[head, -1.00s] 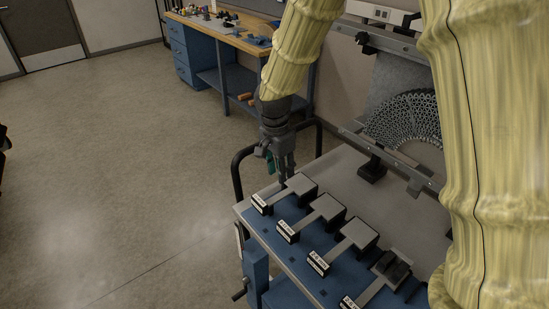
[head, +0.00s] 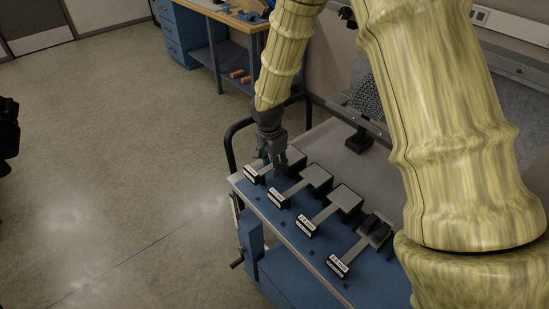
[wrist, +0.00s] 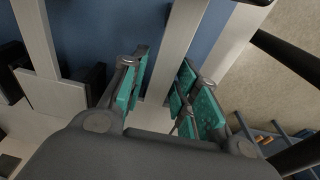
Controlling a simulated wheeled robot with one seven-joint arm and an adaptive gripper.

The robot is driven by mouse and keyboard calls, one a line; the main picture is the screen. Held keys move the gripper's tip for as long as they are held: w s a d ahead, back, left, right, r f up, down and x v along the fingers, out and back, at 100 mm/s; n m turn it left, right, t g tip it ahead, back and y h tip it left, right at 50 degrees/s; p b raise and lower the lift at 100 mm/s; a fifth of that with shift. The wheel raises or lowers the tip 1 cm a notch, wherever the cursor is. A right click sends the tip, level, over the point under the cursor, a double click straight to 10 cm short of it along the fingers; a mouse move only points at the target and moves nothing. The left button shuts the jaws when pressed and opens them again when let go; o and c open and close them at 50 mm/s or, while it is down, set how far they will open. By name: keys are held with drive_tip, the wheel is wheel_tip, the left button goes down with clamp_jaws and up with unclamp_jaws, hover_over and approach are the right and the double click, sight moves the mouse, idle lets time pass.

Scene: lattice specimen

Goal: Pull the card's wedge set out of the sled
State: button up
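Several similar wedge sets lie in a row on the blue top; each has a grey plate, a grey bar and a black end block with a white label too small to read. The far-left wedge set (head: 256,171) is under my gripper (head: 277,166). In the wrist view, my gripper (wrist: 164,88) is open, with teal pads apart and a grey bar (wrist: 178,45) running between and below them. I cannot tell whether the pads touch it. The near-right wedge set (head: 340,264) has dark blocks on its plate. No card or sled can be told for sure.
The blue-topped cart (head: 318,262) has a black rail (head: 230,146) at its far-left end. A framed lattice specimen (head: 366,97) stands behind the wedge sets. A wooden-topped workbench (head: 222,14) stands at the back.

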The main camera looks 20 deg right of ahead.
drive_tip(key=shift+w+f, duration=0.2)
drive_tip(key=shift+f, duration=0.05)
drive_tip(key=shift+s+r, duration=0.2)
drive_tip(key=shift+s, duration=0.05)
drive_tip(key=shift+c, duration=0.4)
drive_tip(key=shift+w+f, duration=0.1)
clamp_jaws()
drive_tip(key=c, duration=0.5)
unclamp_jaws()
clamp_jaws()
drive_tip(key=shift+s+a, duration=0.25)
drive_tip(key=shift+a, duration=0.4)
